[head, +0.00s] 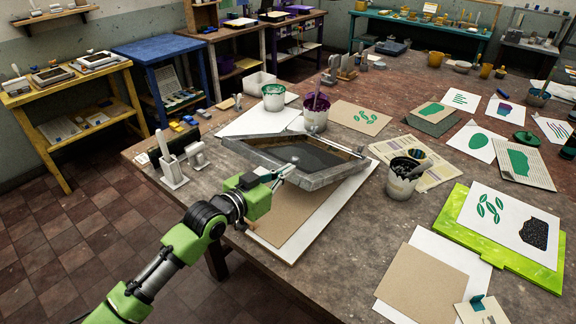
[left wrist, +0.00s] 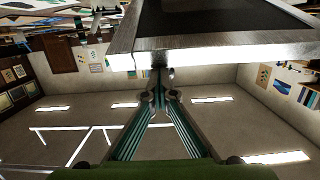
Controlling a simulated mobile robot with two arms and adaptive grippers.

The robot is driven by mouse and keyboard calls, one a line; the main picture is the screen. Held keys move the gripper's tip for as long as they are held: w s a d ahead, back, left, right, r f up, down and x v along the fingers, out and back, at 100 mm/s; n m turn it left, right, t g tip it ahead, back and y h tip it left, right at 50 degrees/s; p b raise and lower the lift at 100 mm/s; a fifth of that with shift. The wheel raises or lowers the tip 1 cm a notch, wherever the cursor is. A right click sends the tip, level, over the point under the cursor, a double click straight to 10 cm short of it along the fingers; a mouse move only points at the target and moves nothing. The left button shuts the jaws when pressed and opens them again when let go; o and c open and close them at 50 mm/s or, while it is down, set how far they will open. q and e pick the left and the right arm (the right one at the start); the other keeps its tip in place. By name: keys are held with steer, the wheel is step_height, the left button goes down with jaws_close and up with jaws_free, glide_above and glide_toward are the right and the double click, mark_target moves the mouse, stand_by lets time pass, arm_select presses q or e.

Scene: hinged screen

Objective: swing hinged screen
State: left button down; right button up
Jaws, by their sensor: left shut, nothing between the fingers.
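My left gripper (head: 283,174) reaches in from the left to the screen's near edge. Its fingers are closed together and empty, and part of that edge is hidden behind them. In the left wrist view the fingertips (left wrist: 158,76) meet just by the pale frame edge (left wrist: 210,55), with the dark mesh beyond. I cannot tell whether they touch the frame. My right gripper is not in view.
A brown sheet (head: 275,224) lies before the screen. White pots (head: 315,113) and (head: 274,97) stand behind it, a dark ink pot (head: 402,180) to its right. A small stand (head: 172,172) is at the left. A green board (head: 530,262) lies at the right.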

arm_select(q)
step_height(320, 180, down, 6)
steer(key=s+a+b, duration=0.1)
steer(key=a+b, duration=0.1)
steer(key=shift+s+a, duration=0.15)
steer(key=shift+s, duration=0.1)
steer(key=shift+s+a+f+b, duration=0.35)
steer(key=shift+f+b, duration=1.2)
steer(key=shift+f, duration=0.8)
steer(key=shift+s+a+f+b, duration=0.35)
steer(key=shift+f+b, duration=1.25)
steer(key=shift+f, duration=0.7)
steer(key=shift+s+a+f+b, duration=0.25)
steer(key=shift+s+f+b, duration=0.15)
steer(key=shift+f+b, duration=1.55)
steer(key=shift+f+p, duration=0.4)
steer(key=shift+p, duration=0.05)
steer(key=c, duration=2.2)
jaws_free()
